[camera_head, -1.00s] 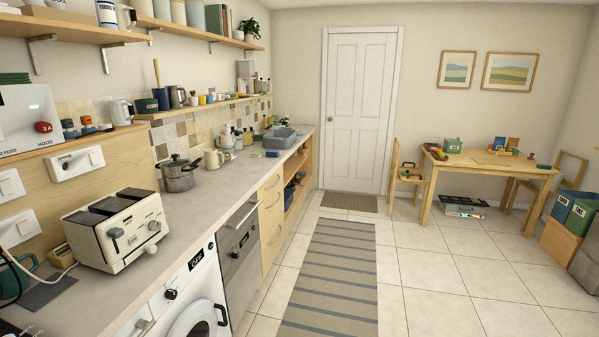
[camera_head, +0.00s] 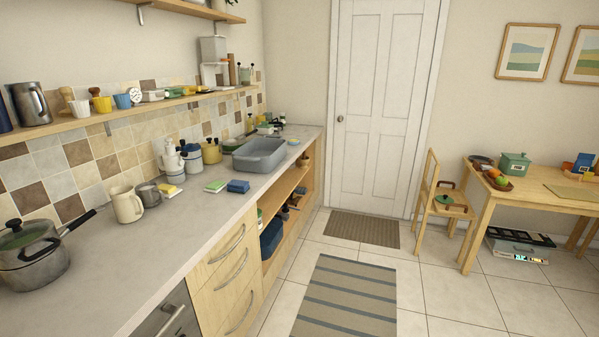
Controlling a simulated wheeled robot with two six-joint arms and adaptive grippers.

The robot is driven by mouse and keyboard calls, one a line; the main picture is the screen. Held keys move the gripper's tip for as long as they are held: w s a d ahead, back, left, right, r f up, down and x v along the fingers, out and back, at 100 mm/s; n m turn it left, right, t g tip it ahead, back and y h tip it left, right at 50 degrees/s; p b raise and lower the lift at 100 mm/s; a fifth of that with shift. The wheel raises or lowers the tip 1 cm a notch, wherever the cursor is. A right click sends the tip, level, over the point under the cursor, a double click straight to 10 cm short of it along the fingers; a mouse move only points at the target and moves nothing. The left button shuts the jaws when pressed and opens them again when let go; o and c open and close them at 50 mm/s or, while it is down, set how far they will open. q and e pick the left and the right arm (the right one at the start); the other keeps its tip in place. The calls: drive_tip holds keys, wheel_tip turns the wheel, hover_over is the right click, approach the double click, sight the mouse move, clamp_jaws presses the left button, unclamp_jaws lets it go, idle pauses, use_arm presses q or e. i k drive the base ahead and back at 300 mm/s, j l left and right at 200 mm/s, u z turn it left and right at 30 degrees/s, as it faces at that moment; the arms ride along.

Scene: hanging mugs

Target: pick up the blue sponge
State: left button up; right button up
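A small blue block (camera_head: 238,186), which looks like the blue sponge, lies near the front edge of the grey counter (camera_head: 180,225). A green and white sponge-like block (camera_head: 215,186) lies just left of it, and a yellow one (camera_head: 168,190) lies farther left, by the mugs. Neither of my grippers is in view, and nothing touches the blue block.
A cream jug (camera_head: 127,204), a grey mug (camera_head: 148,194) and a lidded pot (camera_head: 32,258) stand left on the counter. A grey basin (camera_head: 260,155) stands beyond the blue block. A striped rug (camera_head: 345,300) lies on clear floor.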

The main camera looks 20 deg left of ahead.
sight(234, 186)
drive_tip(key=i+l+u, duration=0.1)
drive_tip(key=i+u, duration=0.15)
drive_tip(key=i, duration=0.3)
drive_tip(key=i+l+u, duration=0.25)
drive_tip(key=i, duration=0.3)
drive_tip(key=i+l+u, duration=0.2)
drive_tip(key=i, duration=0.35)
drive_tip(key=i+l+u, duration=0.25)
drive_tip(key=i+l, duration=0.15)
drive_tip(key=i, duration=0.1)
